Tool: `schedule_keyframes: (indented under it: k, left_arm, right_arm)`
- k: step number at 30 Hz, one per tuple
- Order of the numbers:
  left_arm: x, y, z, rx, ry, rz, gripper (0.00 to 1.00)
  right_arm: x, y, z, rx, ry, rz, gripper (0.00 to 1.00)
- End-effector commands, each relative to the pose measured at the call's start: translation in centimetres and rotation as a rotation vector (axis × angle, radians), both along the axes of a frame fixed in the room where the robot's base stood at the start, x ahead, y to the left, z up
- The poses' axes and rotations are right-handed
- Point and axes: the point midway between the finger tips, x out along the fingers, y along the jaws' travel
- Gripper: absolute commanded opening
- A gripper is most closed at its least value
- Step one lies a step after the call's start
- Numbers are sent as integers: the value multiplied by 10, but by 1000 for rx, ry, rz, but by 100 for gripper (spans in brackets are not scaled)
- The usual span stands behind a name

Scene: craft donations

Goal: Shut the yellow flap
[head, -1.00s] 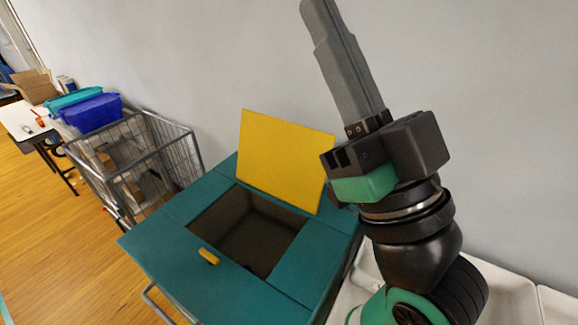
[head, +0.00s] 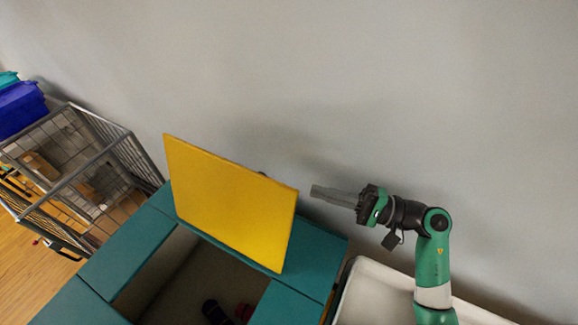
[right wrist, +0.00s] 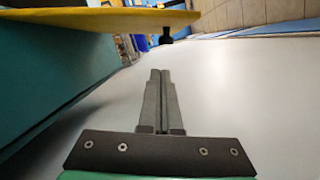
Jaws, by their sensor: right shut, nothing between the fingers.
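The yellow flap (head: 230,205) stands raised, close to upright, at the back of the opening in the teal box (head: 300,303). Its underside edge shows along the top of the right wrist view (right wrist: 100,20), with a small dark knob-like part (right wrist: 167,36) there. My right gripper (head: 314,191) is shut and empty, pointing left, beside the flap's right edge near the wall. In the head view a small gap shows between its tips and the flap. My left gripper is not in view.
A grey wire cart (head: 82,150) stands left of the box. A white bin (head: 362,290) is to the right, under my right arm. The grey wall (head: 400,90) is close behind the flap. Dark and red items lie inside the box.

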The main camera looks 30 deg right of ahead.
Motion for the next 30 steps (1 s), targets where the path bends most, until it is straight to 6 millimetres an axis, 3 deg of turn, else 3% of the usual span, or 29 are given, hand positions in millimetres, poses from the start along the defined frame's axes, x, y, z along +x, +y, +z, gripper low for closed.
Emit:
schedule_keyframes:
  k: [5, 18, 30]
  left_arm:
    - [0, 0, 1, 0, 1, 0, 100]
    - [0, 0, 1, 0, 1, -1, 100]
    - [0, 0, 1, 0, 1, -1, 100]
  right_arm:
    - [10, 10, 3, 2, -1, 3, 0]
    - [64, 64, 9, 4, -3, 3, 0]
    - [72, 70, 10, 4, -3, 0, 0]
